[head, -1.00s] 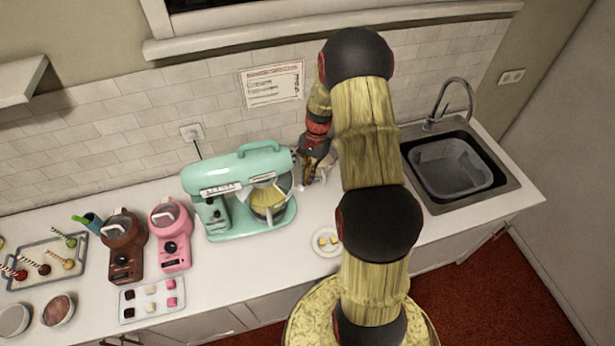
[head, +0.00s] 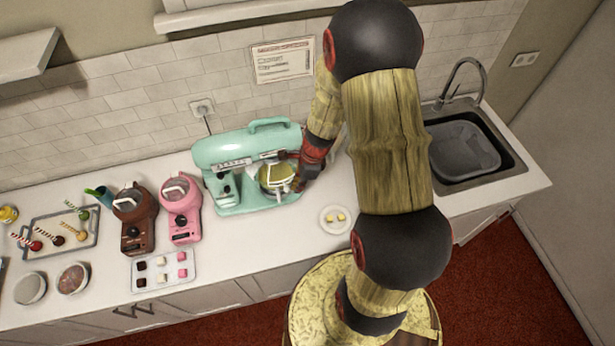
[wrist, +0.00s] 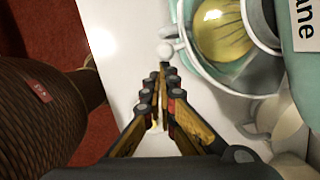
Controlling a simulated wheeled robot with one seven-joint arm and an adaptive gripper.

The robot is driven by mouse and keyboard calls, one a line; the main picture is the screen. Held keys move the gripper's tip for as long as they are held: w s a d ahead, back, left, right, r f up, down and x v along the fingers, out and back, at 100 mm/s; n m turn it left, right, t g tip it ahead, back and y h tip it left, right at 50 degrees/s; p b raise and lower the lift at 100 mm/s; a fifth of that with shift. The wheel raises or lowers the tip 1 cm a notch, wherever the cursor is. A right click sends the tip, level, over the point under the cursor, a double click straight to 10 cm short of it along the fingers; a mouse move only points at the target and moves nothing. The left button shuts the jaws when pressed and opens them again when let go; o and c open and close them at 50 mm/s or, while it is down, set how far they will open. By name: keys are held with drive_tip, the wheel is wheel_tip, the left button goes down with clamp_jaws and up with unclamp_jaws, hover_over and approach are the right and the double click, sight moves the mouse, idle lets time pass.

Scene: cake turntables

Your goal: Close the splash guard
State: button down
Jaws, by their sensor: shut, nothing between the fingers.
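A mint-green stand mixer (head: 232,152) stands on the counter, with a bowl of yellow batter (head: 272,175) under its head. How far round the guard is turned is hard to tell. My gripper (head: 297,180) is at the right front of the bowl. In the wrist view my gripper (wrist: 164,72) is shut and empty, its tips just below the knob; I cannot tell whether they touch.
A small plate (head: 335,218) with yellow pieces sits right of the mixer. A pink machine (head: 181,212) and a brown machine (head: 135,225) stand to its left, a sweets tray (head: 165,269) in front. The sink (head: 465,150) is at the right. The counter before the mixer is clear.

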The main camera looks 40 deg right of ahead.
drive_tip(key=w+a+m+h+p, duration=0.1)
drive_tip(key=w+a+m+p, duration=0.1)
drive_tip(key=a+m, duration=0.3)
drive_tip(key=shift+w+a+m+t+p, duration=0.35)
drive_tip(key=shift+w+a, duration=0.2)
drive_tip(key=shift+a, duration=1.45)
